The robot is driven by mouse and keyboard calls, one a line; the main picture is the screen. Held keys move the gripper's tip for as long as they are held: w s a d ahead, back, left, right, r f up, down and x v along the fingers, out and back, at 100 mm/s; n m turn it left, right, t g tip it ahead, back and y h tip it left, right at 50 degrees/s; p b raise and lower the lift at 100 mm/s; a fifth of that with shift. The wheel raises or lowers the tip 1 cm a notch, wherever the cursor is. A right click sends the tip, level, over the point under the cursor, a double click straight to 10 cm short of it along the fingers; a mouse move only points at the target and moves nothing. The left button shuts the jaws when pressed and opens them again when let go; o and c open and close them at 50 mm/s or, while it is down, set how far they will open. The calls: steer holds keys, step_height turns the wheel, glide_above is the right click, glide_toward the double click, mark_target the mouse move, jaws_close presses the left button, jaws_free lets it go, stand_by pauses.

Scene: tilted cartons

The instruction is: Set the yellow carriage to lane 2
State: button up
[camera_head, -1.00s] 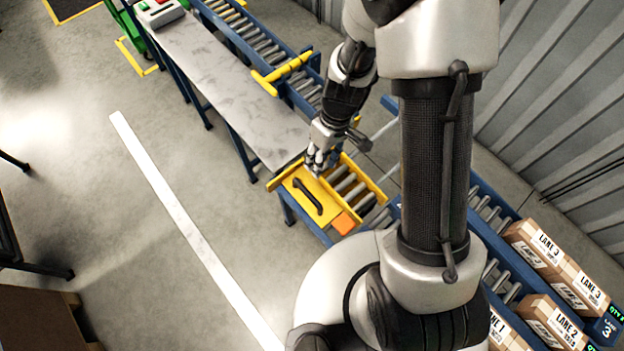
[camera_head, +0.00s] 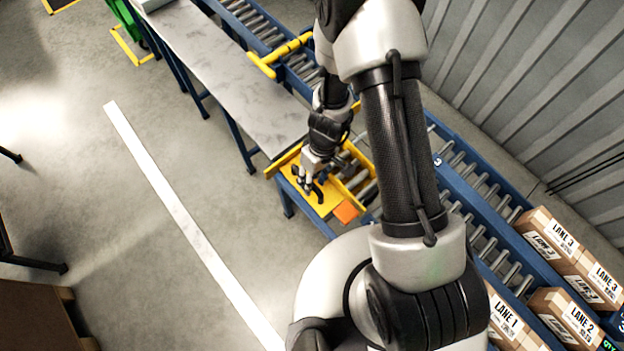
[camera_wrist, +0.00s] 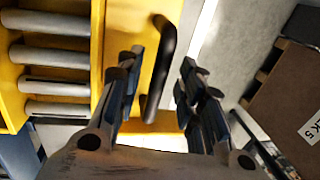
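The yellow carriage (camera_head: 326,207) is a yellow frame with grey rollers, a flat yellow plate and an orange block at its near corner. It stands at the end of the grey table, beside the roller lanes. Its black handle (camera_wrist: 160,68) shows in the wrist view, between my fingers in the picture. My gripper (camera_head: 308,187) is right over the yellow plate at the handle. In the wrist view my gripper (camera_wrist: 160,92) is open, a finger on each side of the handle; I cannot tell whether either touches it. My arm hides part of the carriage and lanes.
Blue roller lanes (camera_head: 470,185) run to the lower right, with cartons marked LANE 1 (camera_head: 508,318), LANE 2 (camera_head: 572,318) and LANE 3 (camera_head: 555,238). A yellow gate bar (camera_head: 280,56) crosses the feeding conveyor.

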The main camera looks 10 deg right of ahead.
jaws_close()
stand_by(0.5)
stand_by(0.3)
